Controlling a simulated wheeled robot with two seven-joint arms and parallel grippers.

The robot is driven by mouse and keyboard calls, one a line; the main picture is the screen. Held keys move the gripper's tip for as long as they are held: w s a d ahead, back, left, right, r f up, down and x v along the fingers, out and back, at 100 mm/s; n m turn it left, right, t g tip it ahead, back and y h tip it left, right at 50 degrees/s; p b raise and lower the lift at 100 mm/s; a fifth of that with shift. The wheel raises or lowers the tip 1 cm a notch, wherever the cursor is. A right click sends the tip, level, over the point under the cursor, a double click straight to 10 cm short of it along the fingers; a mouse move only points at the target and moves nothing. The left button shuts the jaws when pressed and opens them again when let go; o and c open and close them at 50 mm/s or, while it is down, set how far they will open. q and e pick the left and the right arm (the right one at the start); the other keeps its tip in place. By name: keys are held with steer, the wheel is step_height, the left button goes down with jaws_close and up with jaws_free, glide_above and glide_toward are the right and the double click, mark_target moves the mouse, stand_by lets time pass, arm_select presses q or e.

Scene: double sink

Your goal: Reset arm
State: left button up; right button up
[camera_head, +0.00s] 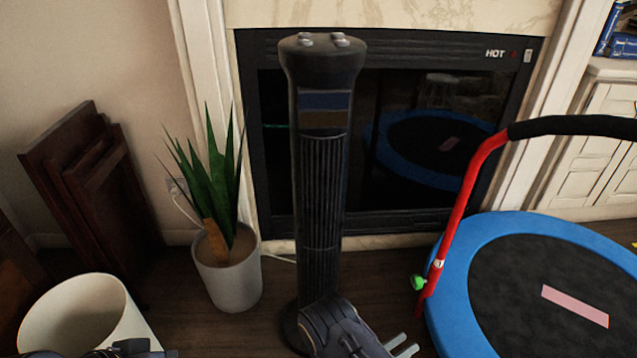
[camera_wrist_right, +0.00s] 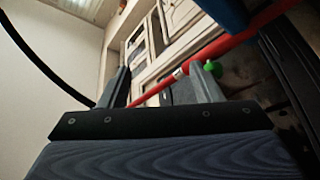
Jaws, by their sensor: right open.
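My right gripper (camera_head: 404,346) is at the bottom of the head view, right of the tower fan's base. Its two pale fingers are apart, with nothing between them. In the right wrist view the fingers (camera_wrist_right: 161,82) also stand open and empty, with the red trampoline bar behind them. A dark part of my left arm (camera_head: 130,349) shows at the bottom left edge of the head view, in front of the white bin. The left gripper's fingers are not visible.
A black tower fan (camera_head: 321,180) stands mid-view before the fireplace (camera_head: 400,120). A blue-rimmed trampoline (camera_head: 455,290) with a red handle (camera_head: 462,200) is at right. A potted plant (camera_head: 228,275), a white bin (camera_head: 75,315) and dark wood panels (camera_head: 95,185) are at left.

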steer(key=w+d+r+m+y, duration=0.1)
steer(key=w+r+m+y, duration=0.1)
steer(key=w+r+y, duration=0.4)
steer(key=w+d+r+m+y, duration=0.1)
steer(key=w+r+m+y, duration=0.2)
steer(key=w, duration=0.5)
step_height(320, 180, up, 15)
steer(key=a+n+t+y+p, duration=0.1)
steer(key=a+y+p, duration=0.1)
steer(key=y, duration=0.7)
steer(key=s+a+r+n+y, duration=0.2)
steer(key=s+r+n+y, duration=0.3)
steer(key=s+r, duration=0.75)
steer(key=s+d+f+g, duration=0.1)
steer(key=s+g, duration=0.1)
steer(key=s, duration=0.8)
steer(key=s+d+f+g, duration=0.1)
steer(key=s+f+g, duration=0.1)
steer(key=s, duration=0.8)
arm_select(q)
step_height(320, 180, up, 41)
steer(key=p, duration=3.9)
steer(key=shift+s, duration=0.2)
arm_select(e)
step_height(320, 180, up, 38)
steer(key=shift+s+r+n, duration=0.2)
steer(key=shift+s+n, duration=0.05)
steer(key=shift+n, duration=0.15)
